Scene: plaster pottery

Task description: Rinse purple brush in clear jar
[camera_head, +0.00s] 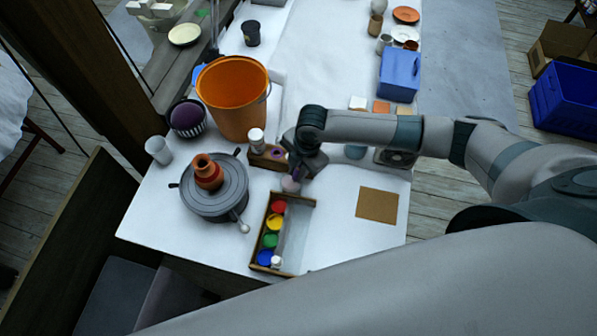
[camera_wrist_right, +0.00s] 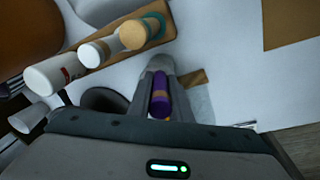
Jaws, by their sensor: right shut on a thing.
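My right gripper (camera_head: 292,180) is over the back end of the paint box, near the table's middle. In the right wrist view its fingers (camera_wrist_right: 159,100) are shut on the purple brush (camera_wrist_right: 160,96), whose purple end points toward the camera. The brush's bristles are hidden. A small pale pinkish rounded shape (camera_head: 290,185) shows just below the gripper; I cannot tell whether it is the clear jar. A pale translucent cup (camera_head: 157,149) stands at the table's left edge, apart from the gripper. My left gripper is not in view.
The paint box (camera_head: 313,202) holds red, yellow, green and blue pots. A wooden block (camera_head: 258,160) with bottles stands beside the gripper. An orange bucket (camera_head: 232,95) is behind; a grey wheel (camera_head: 213,203) with a terracotta pot is left. A brown square (camera_head: 377,205) lies right, with clear table around it.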

